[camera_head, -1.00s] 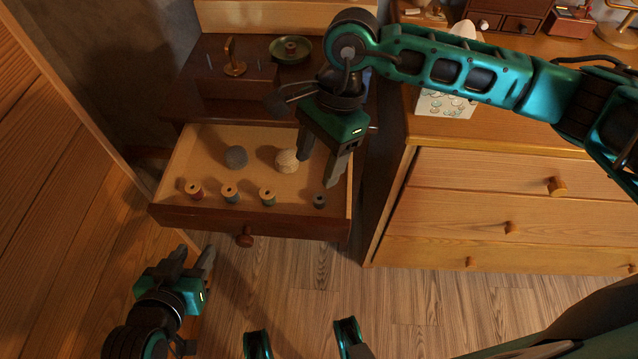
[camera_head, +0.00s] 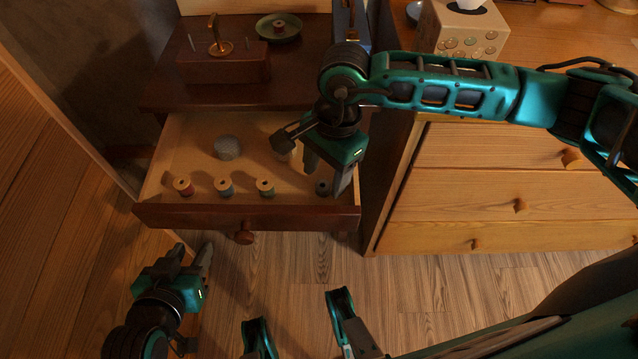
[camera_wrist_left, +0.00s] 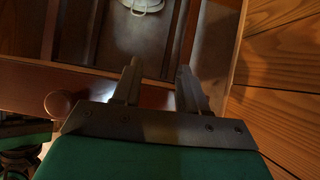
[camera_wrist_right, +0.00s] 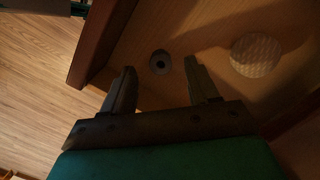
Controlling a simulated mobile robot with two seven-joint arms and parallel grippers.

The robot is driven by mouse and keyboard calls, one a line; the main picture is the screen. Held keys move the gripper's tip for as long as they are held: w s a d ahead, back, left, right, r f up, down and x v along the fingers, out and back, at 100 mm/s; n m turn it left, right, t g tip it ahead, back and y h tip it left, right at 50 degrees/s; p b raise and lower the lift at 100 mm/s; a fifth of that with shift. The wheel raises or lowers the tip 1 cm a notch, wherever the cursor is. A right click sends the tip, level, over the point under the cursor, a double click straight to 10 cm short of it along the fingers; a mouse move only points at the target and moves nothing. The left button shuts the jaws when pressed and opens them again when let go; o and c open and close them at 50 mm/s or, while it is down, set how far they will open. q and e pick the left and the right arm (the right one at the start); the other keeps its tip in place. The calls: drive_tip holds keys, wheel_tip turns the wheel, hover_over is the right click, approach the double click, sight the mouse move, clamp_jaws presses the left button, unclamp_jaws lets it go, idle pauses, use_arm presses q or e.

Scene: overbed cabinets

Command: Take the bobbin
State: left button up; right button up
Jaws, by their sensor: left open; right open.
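A small dark bobbin (camera_head: 323,187) stands in the front right corner of the open drawer (camera_head: 204,215). My right gripper (camera_head: 327,176) is open just above it, fingers pointing down. In the right wrist view the bobbin (camera_wrist_right: 160,62) shows its round top and dark centre hole between the open fingertips (camera_wrist_right: 160,72), with nothing gripped. Three wooden-ended spools, red (camera_head: 183,187), blue (camera_head: 224,187) and green (camera_head: 265,187), stand in a row to its left. My left gripper (camera_head: 193,252) is open and empty in front of the drawer's left part.
A grey ball (camera_head: 227,148) lies further back in the drawer; a pale woven ball (camera_wrist_right: 256,55) is mostly hidden by my right arm in the head view. A wooden holder (camera_head: 226,68) and a green dish (camera_head: 279,27) stand on the cabinet. A chest (camera_head: 480,190) stands right.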

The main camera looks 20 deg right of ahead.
sight(323, 188)
wheel_tip(323, 188, down, 2)
drive_tip(key=shift+a+f+b, duration=0.15)
drive_tip(key=shift+f+b, duration=0.05)
drive_tip(key=shift+b, duration=0.2)
drive_tip(key=shift+c, duration=0.2)
clamp_jaws()
